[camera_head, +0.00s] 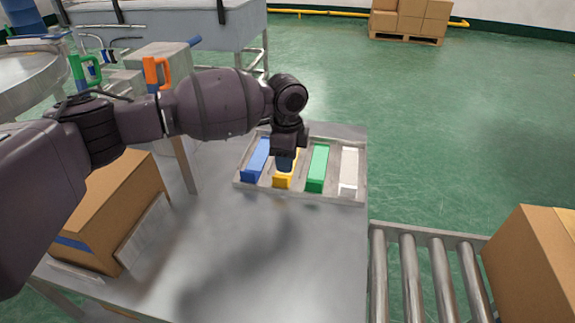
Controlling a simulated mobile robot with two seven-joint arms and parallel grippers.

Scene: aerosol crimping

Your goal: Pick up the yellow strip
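The yellow strip (281,183) lies in a shallow metal tray (330,196), second from the left in a row of strips. Only its near end shows clearly; my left gripper (285,164) hides the rest. My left arm reaches in from the left, and the gripper points down right over the yellow strip. I cannot tell whether the fingers touch the strip or how far apart they are. My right gripper is not in view.
A blue strip (256,160), a green strip (318,168) and a white strip (349,171) share the tray. A cardboard box (115,210) stands left on the metal table (290,270). A roller conveyor (410,275) with another box (530,265) is at right.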

